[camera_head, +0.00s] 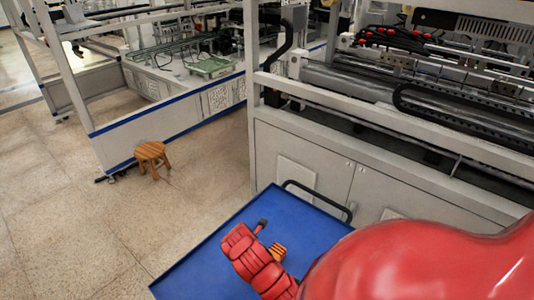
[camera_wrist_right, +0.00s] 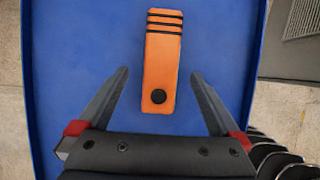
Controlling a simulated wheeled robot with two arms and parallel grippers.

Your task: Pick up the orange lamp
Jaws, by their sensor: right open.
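The orange lamp (camera_wrist_right: 162,62) is a flat orange bar with black stripes at its far end and a black round spot at its near end. It lies on the blue cart top (camera_wrist_right: 80,40). My right gripper (camera_wrist_right: 160,73) is open and empty, with one finger on each side of the lamp's near half in the wrist view. A gap shows on both sides, and I cannot tell the height above the lamp. In the head view the lamp (camera_head: 278,251) shows beside my red right arm, partly hidden by it. My left gripper is not in view.
A black cart handle (camera_head: 318,198) stands at the cart's far edge, close to a grey machine cabinet (camera_head: 300,150). A wooden stool (camera_head: 152,155) stands on the floor at the left. The cart top around the lamp looks clear.

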